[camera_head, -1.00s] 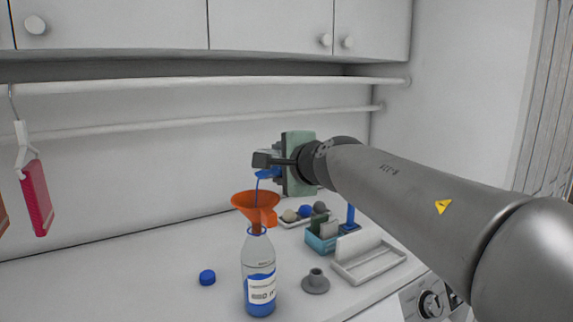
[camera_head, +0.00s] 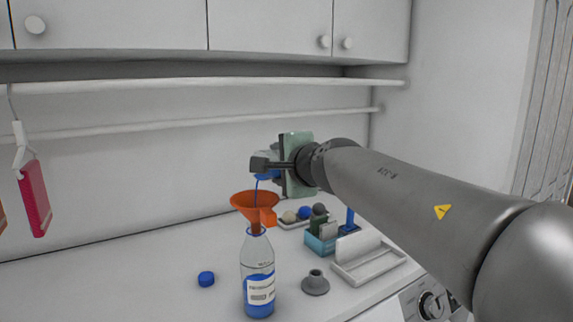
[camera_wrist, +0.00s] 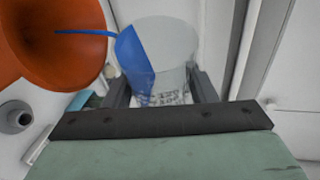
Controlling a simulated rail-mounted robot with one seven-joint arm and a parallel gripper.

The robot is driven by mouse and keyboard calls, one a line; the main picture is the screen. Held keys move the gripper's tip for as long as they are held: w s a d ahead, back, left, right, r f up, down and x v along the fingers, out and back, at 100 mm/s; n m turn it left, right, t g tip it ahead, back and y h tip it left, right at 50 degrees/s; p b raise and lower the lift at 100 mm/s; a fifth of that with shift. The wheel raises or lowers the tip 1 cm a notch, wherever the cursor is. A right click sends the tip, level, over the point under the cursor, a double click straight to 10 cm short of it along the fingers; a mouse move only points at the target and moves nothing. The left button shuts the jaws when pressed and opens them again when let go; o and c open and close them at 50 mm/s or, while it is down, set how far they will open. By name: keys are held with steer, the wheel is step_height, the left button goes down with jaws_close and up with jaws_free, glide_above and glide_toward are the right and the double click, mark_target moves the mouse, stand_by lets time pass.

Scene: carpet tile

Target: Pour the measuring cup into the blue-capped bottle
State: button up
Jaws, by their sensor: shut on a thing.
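My gripper (camera_wrist: 163,88) is shut on the clear measuring cup (camera_wrist: 172,55), holding it tilted above and beside the orange funnel (camera_head: 255,207). Blue liquid lies along the cup's lower side, and a thin blue stream runs from its lip into the funnel, which also shows in the wrist view (camera_wrist: 50,40). In the head view the cup is partly hidden by my gripper. The funnel sits in the mouth of the clear bottle (camera_head: 257,257), which stands upright with blue liquid inside and a white label. The blue cap (camera_head: 206,279) lies on the counter left of the bottle.
A grey stopper-like piece (camera_head: 315,283) stands right of the bottle. Behind it are a white rack (camera_head: 368,262), a teal box (camera_head: 321,242) and a tray with several balls (camera_head: 291,222). A rail (camera_head: 200,85) runs along the wall.

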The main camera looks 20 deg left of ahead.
steer(key=shift+s+a+f+n+t+b, duration=0.15)
steer(key=shift+n+t+b, duration=0.35)
steer(key=shift+b, duration=0.45)
stand_by(1.4)
steer(key=shift+s+a+r+n+t+y+b, duration=0.15)
steer(key=shift+s+r+n+t+b, duration=0.25)
steer(key=shift+n+b, duration=0.55)
steer(key=shift+s+a+r+n+t+y+b, duration=0.15)
steer(key=shift+s+r+n+t+b, duration=0.2)
steer(key=shift+n+b, duration=0.6)
stand_by(3.8)
